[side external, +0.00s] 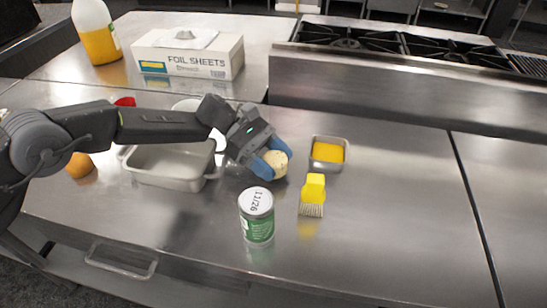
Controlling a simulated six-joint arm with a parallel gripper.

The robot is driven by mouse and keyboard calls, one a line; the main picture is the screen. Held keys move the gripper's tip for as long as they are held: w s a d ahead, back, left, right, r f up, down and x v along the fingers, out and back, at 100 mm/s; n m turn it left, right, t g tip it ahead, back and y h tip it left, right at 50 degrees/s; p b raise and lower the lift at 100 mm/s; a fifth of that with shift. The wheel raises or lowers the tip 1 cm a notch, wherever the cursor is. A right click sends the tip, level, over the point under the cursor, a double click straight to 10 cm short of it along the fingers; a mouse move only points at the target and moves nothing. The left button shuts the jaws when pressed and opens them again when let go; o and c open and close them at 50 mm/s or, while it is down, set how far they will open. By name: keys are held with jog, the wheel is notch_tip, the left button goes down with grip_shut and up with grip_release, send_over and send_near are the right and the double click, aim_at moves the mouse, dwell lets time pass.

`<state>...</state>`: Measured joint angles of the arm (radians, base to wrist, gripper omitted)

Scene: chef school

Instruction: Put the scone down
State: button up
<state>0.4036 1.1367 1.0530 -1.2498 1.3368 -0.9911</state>
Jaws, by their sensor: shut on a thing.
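The scone (275,163) is a small pale, round piece seen in the side external view. My gripper (272,160) is shut on it, with blue fingertips on either side. It is held at or a little above the steel counter; I cannot tell whether it touches. The fingers hide part of the scone.
A steel pan (172,168) lies left of my gripper, partly behind my arm. A green can (257,217) stands in front, a yellow brush (313,194) and a small tray of yellow liquid (328,152) to the right. A foil box (188,55) is behind. The counter's right side is clear.

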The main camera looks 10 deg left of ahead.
jog(key=o, duration=0.9)
jog(key=shift+f, duration=0.2)
jog(key=shift+r, duration=0.1)
jog(key=shift+r, duration=0.35)
jog(key=v, duration=1.2)
jog(key=shift+r, duration=0.25)
